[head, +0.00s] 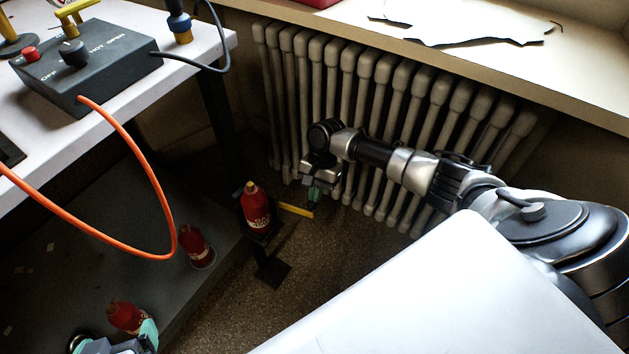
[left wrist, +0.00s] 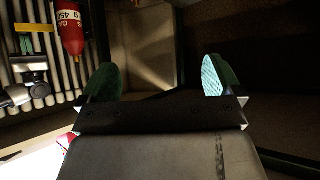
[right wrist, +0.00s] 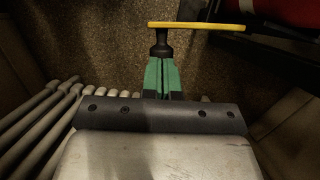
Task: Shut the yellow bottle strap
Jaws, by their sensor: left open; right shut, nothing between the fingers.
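The yellow strap (head: 295,210) sticks out to the right from the holder of an upright red bottle (head: 256,210), standing open. In the right wrist view the strap (right wrist: 198,25) runs across the top, with a black knob (right wrist: 160,44) under its left end. My right gripper (head: 314,196) is shut and empty, its green fingertips (right wrist: 162,70) right at the knob; I cannot tell whether they touch. My left gripper (head: 135,335) is open and empty at the bottom left, near another red bottle. The left wrist view shows its spread fingers (left wrist: 160,80) and the strapped bottle (left wrist: 71,28).
A ribbed radiator (head: 350,110) stands behind my right arm. Two more red bottles (head: 197,247) (head: 127,316) stand on the dark low shelf (head: 60,260). A white table (head: 215,45) with a black control box (head: 85,65) and orange cable (head: 150,180) is at the upper left.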

